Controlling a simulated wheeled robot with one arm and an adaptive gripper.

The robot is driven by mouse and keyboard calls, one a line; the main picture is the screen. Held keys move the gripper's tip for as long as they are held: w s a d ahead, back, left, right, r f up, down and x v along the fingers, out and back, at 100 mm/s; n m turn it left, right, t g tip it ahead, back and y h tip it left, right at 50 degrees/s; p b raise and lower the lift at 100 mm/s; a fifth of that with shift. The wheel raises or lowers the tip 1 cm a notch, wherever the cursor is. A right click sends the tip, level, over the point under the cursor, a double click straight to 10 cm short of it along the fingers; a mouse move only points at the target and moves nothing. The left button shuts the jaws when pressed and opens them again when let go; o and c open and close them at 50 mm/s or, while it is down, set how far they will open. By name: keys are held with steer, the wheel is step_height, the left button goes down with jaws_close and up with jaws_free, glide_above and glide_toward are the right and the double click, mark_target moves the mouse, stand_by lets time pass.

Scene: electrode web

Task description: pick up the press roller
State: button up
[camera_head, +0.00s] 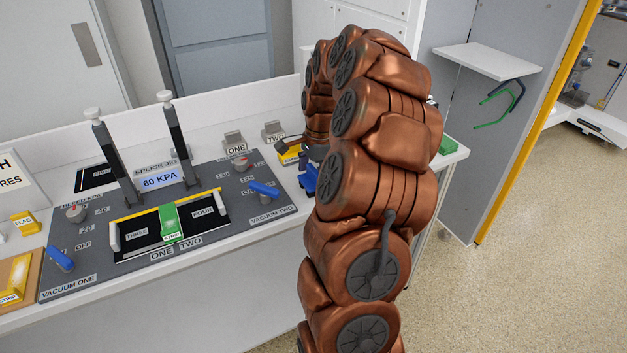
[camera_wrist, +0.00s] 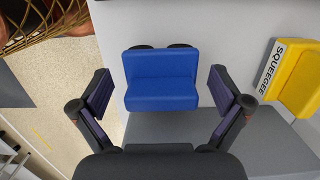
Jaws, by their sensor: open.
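A blue stepped block (camera_wrist: 161,80) with two dark rounded parts at its far edge lies between my fingers in the wrist view. It looks like the press roller, though no label on it shows. My gripper (camera_wrist: 160,90) is open, one finger on each side of the block, with a visible gap on both sides. In the head view some blue of the block (camera_head: 308,180) shows at the bench's right end, beside my arm. My arm hides most of the gripper there.
A yellow piece (camera_wrist: 300,82) with a SQUEEGEE label sits right of the block in the wrist view. The grey splice panel (camera_head: 100,235), with blue handles and two upright dark posts, fills the bench to the left. A green item (camera_head: 448,145) lies behind my arm.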

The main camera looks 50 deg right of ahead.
mark_target(312, 169)
steer(key=c, duration=1.4)
steer(key=shift+r+b, duration=0.55)
steer(key=shift+r, duration=1.25)
steer(key=s+a+b, duration=0.1)
steer(key=s, duration=0.4)
steer(key=s+a+r, duration=0.1)
steer(key=s+a, duration=0.1)
steer(key=s, duration=0.3)
steer(key=s+a+b, duration=0.1)
steer(key=s+a, duration=0.1)
steer(key=s, duration=0.3)
steer(key=shift+r+b, duration=0.2)
steer(key=shift+b, duration=0.15)
